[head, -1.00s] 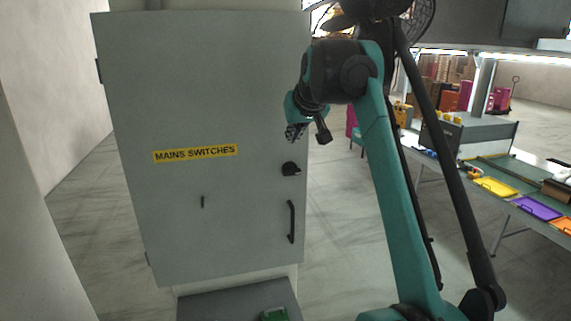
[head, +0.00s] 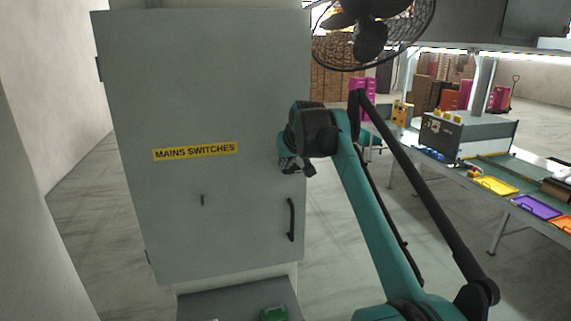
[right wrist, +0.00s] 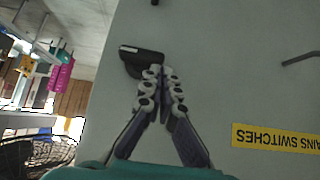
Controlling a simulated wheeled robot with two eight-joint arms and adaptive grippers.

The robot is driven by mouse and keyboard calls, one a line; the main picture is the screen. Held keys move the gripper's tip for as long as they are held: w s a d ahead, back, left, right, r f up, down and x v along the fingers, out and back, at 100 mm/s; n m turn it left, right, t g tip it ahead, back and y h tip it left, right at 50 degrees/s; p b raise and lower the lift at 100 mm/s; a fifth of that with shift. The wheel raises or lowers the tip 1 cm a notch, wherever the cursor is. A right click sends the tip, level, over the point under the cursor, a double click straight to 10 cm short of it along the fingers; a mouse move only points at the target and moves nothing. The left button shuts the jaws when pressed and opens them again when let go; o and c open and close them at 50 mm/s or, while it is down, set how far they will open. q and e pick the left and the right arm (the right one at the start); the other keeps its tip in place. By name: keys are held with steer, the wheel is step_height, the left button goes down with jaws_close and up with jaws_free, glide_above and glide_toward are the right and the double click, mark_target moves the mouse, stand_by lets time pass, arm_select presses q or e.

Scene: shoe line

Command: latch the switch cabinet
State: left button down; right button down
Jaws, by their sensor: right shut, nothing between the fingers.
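The grey switch cabinet (head: 215,90) stands with its door flush in its frame, as far as I can see. A yellow "MAINS SWITCHES" label (head: 195,152) is on the door. A black bar handle (head: 291,220) is low on its right side. The black latch knob (right wrist: 143,61) shows in the right wrist view, just beyond my fingertips. In the head view my right gripper (head: 290,166) covers it. My right gripper is shut and empty, its fingertips (right wrist: 160,74) at the knob; I cannot tell if they touch. My left gripper is not in view.
A black fan (head: 372,30) stands behind my right arm. A workbench with yellow (head: 497,186) and purple (head: 537,207) trays is at the right. A grey plinth (head: 235,303) with a green item (head: 274,314) lies below the cabinet. A pale wall is at the left.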

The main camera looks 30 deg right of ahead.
steer(key=shift+w+f, duration=0.15)
stand_by(0.3)
steer(key=shift+a+f+n+h, duration=0.3)
steer(key=shift+n+h, duration=0.2)
steer(key=shift+h, duration=0.4)
steer(key=shift+a+f+n+h, duration=0.25)
steer(key=shift+a+n+h, duration=0.15)
steer(key=shift+h, duration=0.2)
steer(key=h, duration=0.1)
steer(key=f+n+h+b, duration=0.1)
steer(key=h, duration=0.1)
steer(key=shift+w+a+f+n+g+b, duration=0.15)
steer(key=shift+a+f+n+g+b, duration=0.1)
steer(key=shift+n+g+b, duration=0.05)
steer(key=shift+f+n+h+b, duration=0.45)
steer(key=shift+n+h+b, duration=0.1)
steer(key=shift+h+b, duration=0.25)
steer(key=shift+f+n+h+b, duration=0.45)
steer(key=shift+n+h+b, duration=0.1)
steer(key=shift+h, duration=0.35)
steer(key=shift+d+f+n+t+h+b, duration=0.15)
steer(key=shift+f+n+t+h+b, duration=0.2)
steer(key=shift+n+h+b, duration=0.4)
steer(key=shift+d+f+n+t+h+b, duration=0.1)
steer(key=shift+f+n+t+h+b, duration=0.15)
steer(key=shift+f+n+h+b, duration=0.4)
steer(key=shift+r, duration=0.3)
